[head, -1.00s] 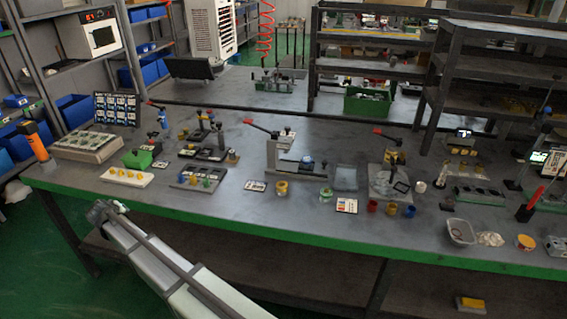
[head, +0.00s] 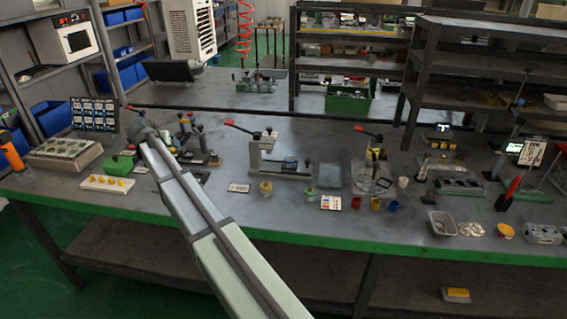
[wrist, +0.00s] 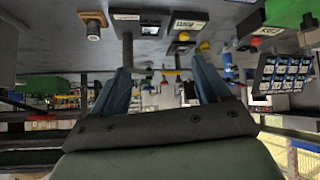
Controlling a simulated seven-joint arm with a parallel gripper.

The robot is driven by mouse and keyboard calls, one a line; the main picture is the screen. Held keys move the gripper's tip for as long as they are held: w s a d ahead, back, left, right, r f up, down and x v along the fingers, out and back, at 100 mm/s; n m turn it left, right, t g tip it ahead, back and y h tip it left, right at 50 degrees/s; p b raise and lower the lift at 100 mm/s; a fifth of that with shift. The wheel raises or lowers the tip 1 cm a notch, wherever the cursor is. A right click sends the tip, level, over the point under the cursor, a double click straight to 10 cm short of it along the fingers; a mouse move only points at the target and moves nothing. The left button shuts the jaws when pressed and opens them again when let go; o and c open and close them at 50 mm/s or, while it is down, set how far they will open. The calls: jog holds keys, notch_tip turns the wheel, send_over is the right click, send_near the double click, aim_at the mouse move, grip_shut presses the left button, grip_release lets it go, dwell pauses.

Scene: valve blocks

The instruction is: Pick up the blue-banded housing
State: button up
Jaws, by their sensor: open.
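I cannot pick out a blue-banded housing with certainty. A small blue cup (head: 394,206) stands on the workbench right of centre in the head view, beside a yellow cup (head: 376,204) and a red one. A blue upright piece (wrist: 228,65) shows right of my fingers in the wrist view, which looks upside down. My gripper (wrist: 162,72) is open, with nothing between its two blue-grey fingers. It is apart from the bench items. In the head view my arm reaches over the left part of the bench and hides the fixture behind it.
A white plate with yellow knobs (head: 107,184), a green box (head: 118,165) and a grey tray of parts (head: 66,153) lie at the left. Red-handled clamps (head: 278,160) stand mid-bench. A clear dish (head: 443,223) is near the front right edge. Some bare bench lies along the front.

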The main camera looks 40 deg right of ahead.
jog(key=s+d+r+m+g+h, duration=0.1)
jog(key=s+d+r+m, duration=0.25)
jog(key=d, duration=0.55)
jog(key=s+d+r+m+g+h, duration=0.1)
jog(key=s+d+r+m, duration=0.3)
jog(key=d, duration=0.6)
jog(key=s+d+r+m+g, duration=0.25)
jog(key=d+r, duration=0.25)
jog(key=d, duration=0.4)
jog(key=m+g+y, duration=0.1)
jog(key=g+y, duration=0.2)
jog(key=y, duration=0.4)
send_over(290, 157)
notch_tip(290, 157, down, 9)
notch_tip(290, 157, down, 13)
jog(key=shift+s+a+f, duration=0.1)
jog(key=shift+s, duration=0.05)
jog(key=c, duration=1.3)
